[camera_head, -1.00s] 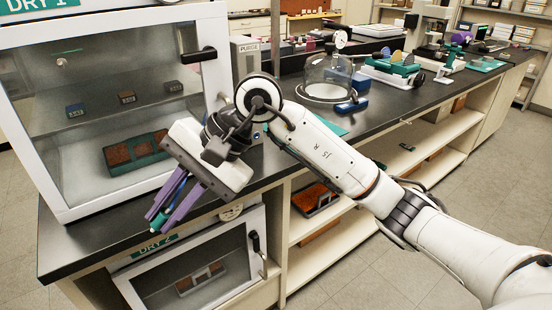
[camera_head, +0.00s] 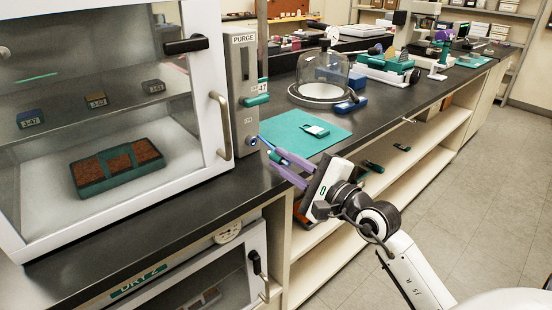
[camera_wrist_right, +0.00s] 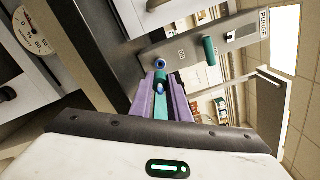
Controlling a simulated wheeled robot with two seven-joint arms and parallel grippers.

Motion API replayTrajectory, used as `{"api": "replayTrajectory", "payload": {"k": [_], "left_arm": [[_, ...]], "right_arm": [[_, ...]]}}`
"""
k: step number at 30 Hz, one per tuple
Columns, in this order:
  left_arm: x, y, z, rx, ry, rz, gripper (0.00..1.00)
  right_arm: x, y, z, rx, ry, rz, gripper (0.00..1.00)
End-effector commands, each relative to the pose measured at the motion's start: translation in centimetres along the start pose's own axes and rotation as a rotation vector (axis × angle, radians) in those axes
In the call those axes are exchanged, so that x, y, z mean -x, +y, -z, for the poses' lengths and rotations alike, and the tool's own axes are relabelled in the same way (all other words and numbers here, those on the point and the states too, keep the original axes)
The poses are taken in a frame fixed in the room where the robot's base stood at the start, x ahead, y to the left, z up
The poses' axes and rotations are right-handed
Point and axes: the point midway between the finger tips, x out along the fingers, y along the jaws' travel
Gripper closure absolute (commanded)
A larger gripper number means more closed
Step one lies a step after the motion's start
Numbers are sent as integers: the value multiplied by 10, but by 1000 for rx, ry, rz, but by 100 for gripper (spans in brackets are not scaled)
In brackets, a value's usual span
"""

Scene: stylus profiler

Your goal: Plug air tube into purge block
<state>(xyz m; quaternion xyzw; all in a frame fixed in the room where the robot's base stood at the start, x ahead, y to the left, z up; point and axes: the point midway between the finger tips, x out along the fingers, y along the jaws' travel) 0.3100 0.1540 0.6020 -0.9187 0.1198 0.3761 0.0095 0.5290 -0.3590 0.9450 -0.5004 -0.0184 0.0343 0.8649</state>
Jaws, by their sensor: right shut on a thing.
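The purge block (camera_head: 243,95) is a grey upright box labelled PURGE beside the drying cabinet, with a blue-ringed port (camera_head: 252,141) low on its front. The port also shows in the right wrist view (camera_wrist_right: 157,62). My right gripper (camera_head: 277,160) has purple fingers shut on the air tube (camera_head: 274,155), which has a teal fitting and a blue part. In the right wrist view the tube's teal end (camera_wrist_right: 161,76) sits between the fingertips, pointing toward the port. The tip looks close to the port; I cannot tell whether they touch. My left gripper is not in view.
The glass-doored cabinet with a handle (camera_head: 221,125) stands left of the block. A glass dome (camera_head: 325,75) stands behind. A gauge (camera_head: 228,233) is below.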

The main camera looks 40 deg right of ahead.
Motion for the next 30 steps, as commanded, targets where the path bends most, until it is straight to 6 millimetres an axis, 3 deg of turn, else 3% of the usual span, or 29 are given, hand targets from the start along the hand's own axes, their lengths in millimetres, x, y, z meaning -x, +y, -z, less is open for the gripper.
{"api": "replayTrajectory", "payload": {"k": [12,30], "left_arm": [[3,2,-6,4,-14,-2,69],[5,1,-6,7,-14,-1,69]], "right_arm": [[1,-1,-1,-2,0,3,100],[-46,0,-1,0,-1,2,100]]}}
